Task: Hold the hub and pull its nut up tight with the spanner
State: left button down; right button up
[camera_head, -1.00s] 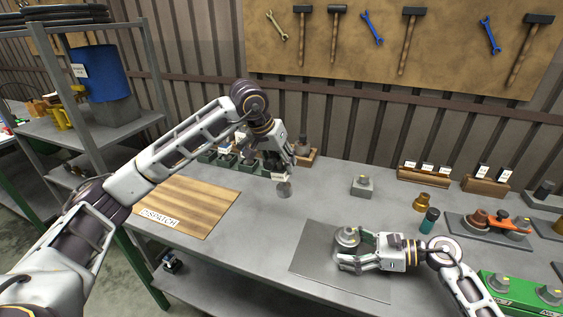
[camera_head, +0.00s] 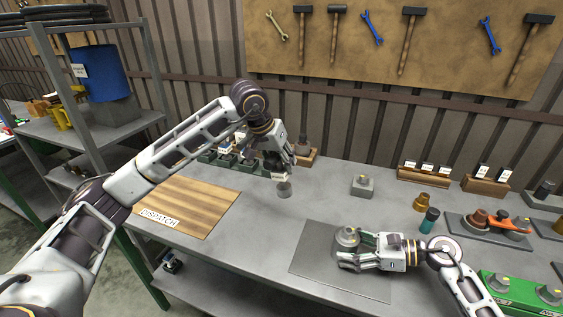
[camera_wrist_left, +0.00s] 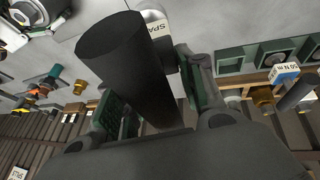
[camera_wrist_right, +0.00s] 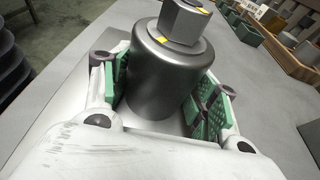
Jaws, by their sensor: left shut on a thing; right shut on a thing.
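The hub (camera_head: 347,237) is a grey metal cylinder standing upright on the dark mat. In the right wrist view the hub (camera_wrist_right: 172,80) has a hex nut (camera_wrist_right: 182,20) with yellow marks on top. My right gripper (camera_head: 352,257) is shut around the hub's side, green pads against it. My left gripper (camera_head: 280,172) is shut on a dark cylindrical tool, the spanner (camera_wrist_left: 125,65), with a white label reading "SPA". Its grey lower end (camera_head: 284,189) hangs above the bench, left of and behind the hub, apart from the nut. The tool's working face is hidden.
The dark mat (camera_head: 310,270) lies under the hub. A grey block with a nut (camera_head: 362,187) stands behind it. A brass piece (camera_head: 422,202) and a teal-dark cylinder (camera_head: 429,220) stand to the right. The wooden dispatch board (camera_head: 190,205) is at left. The bench between is clear.

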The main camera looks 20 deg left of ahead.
pick_arm(q)
jog(key=shift+r, duration=0.1)
jog(key=s+d+r+m, duration=0.1)
jog(key=s+d+m, duration=0.1)
jog(key=d+m, duration=0.2)
jog(key=s+d+r+m+g+h, duration=0.1)
jog(key=s+d+r+m, duration=0.1)
jog(key=d, duration=0.9)
jog(key=s+d+r+m+g, duration=0.1)
jog(key=s+d+m, duration=0.3)
jog(key=d, duration=0.4)
jog(key=shift+r+m+h, duration=0.4)
jog(key=shift+r+m, duration=0.2)
jog(key=shift+m, duration=0.3)
jog(key=shift+s+f+n, duration=0.1)
jog(key=shift+n, duration=0.2)
jog(key=shift+s+a+f+n+y, duration=0.1)
jog(key=shift+a+f+n+y, duration=0.85)
jog(key=shift+n, duration=3.1)
jog(key=shift+w+d+f+n+y, duration=0.1)
jog(key=shift+f+n+y, duration=0.15)
jog(key=shift+n+y, duration=2.6)
jog(key=shift+s+a+f+n+y, duration=0.15)
jog(key=shift+a+f+n, duration=0.4)
jog(key=shift+n, duration=4.65)
jog(key=shift+d+f, duration=0.1)
jog(key=shift+f, duration=0.15)
